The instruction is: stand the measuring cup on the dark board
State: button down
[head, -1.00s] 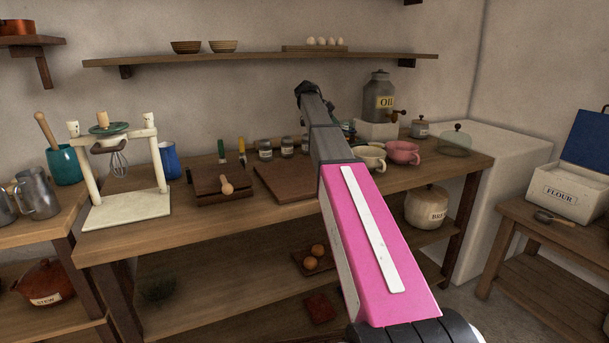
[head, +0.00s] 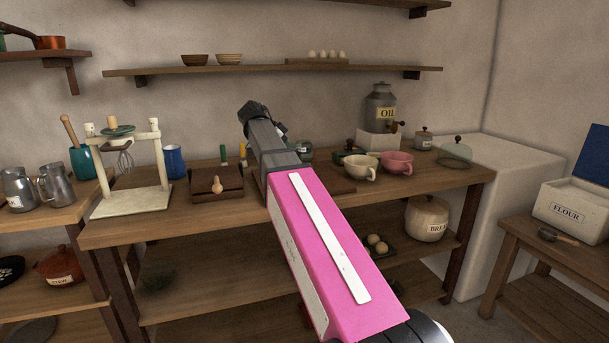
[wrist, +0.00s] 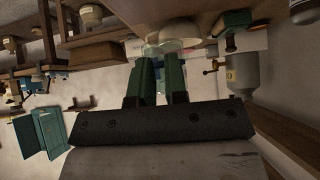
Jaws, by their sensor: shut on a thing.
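My gripper (wrist: 161,62) has dark green fingers. In the wrist view they are close together, shut on a pale, see-through thing (wrist: 168,47) at their tips, which looks like the measuring cup; little of it shows. In the head view the wrist end of my arm is raised above the back of the table, and it hides the fingers and the held thing. The dark board (head: 338,184) lies flat on the table. My arm crosses in front of its middle, so only its right part and a left edge show.
Left of the board sits a dark box (head: 230,181) with a wooden knob. Right of it stand a cream cup (head: 361,166) and a pink cup (head: 397,162). The oil canister (head: 380,105) is behind them. A shelf (head: 270,70) runs above the table.

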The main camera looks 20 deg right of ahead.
jog(key=d+f, duration=0.2)
jog(key=d, duration=0.1)
jog(key=w+d+f, duration=0.1)
jog(key=d, duration=0.2)
jog(key=w+d+f, duration=0.1)
jog(key=d+f, duration=0.1)
jog(key=d, duration=0.1)
jog(key=shift+d+f, duration=0.1)
jog(key=shift+f, duration=0.25)
jog(key=shift+d+f, duration=0.1)
jog(key=shift+f, duration=1.95)
jog(key=c, duration=1.6)
grip_release()
jog(key=shift+f, duration=0.15)
jog(key=o, duration=0.5)
jog(key=shift+c, duration=0.2)
jog(key=v, duration=1.2)
jog(key=shift+r, duration=0.25)
